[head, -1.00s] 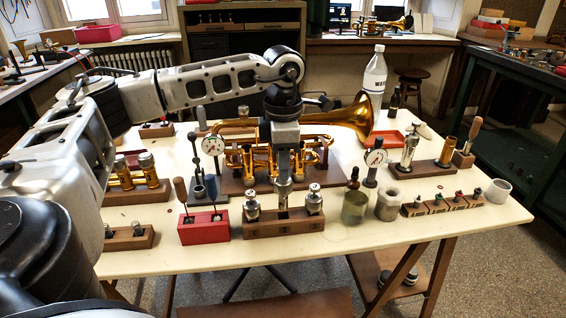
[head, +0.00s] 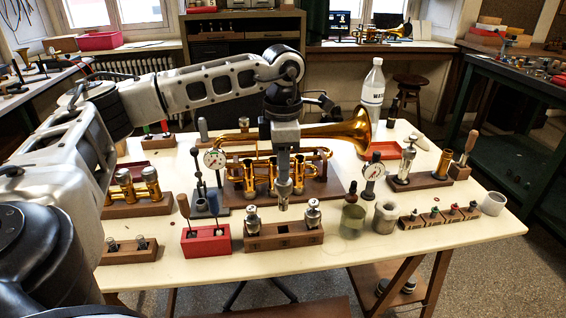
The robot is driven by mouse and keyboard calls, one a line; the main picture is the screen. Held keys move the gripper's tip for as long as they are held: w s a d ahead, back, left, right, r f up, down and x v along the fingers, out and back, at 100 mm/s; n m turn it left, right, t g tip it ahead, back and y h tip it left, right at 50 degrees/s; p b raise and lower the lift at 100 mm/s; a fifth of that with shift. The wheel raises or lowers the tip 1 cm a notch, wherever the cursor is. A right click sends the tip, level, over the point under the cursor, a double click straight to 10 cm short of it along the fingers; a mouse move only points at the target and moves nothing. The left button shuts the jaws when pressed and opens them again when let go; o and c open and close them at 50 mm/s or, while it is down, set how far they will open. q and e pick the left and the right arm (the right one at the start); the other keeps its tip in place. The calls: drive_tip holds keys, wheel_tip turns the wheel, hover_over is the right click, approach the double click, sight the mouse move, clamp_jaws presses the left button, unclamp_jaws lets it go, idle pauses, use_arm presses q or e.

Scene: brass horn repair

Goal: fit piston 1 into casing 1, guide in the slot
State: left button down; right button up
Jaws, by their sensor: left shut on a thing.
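My left gripper (head: 283,176) points straight down and is shut on a silvery piston (head: 283,196). The piston hangs upright, clear above a wooden block (head: 262,243). Two other pistons stand at that block's left (head: 253,219) and right (head: 313,213) ends, with a dark empty hole between them. The brass trumpet (head: 338,131) lies on a brown board (head: 335,197) just behind, bell to the right. Its valve casings (head: 249,176) are partly hidden by my gripper, and I cannot tell which is casing 1. The piston's guide is too small to see. My right gripper is out of view.
Dial gauges stand left (head: 214,160) and right (head: 374,171) of the trumpet. A red block (head: 206,242) with tools is front left; a glass jar (head: 353,217) is right of the piston block. A water bottle (head: 373,88) stands behind. The front right tabletop is clear.

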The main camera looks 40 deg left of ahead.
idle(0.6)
use_arm(q)
drive_tip(key=shift+d, duration=0.25)
drive_tip(key=s+d+f+m, duration=0.1)
drive_tip(key=d+f+m, duration=0.1)
drive_tip(key=d+m, duration=0.7)
drive_tip(key=s+d+f+m, duration=0.2)
drive_tip(key=d+m, duration=0.7)
drive_tip(key=d, duration=0.2)
drive_tip(key=s+d+f+m, duration=0.2)
drive_tip(key=d+m, duration=0.7)
drive_tip(key=d, duration=0.1)
drive_tip(key=shift+m, duration=0.4)
drive_tip(key=shift+s, duration=0.1)
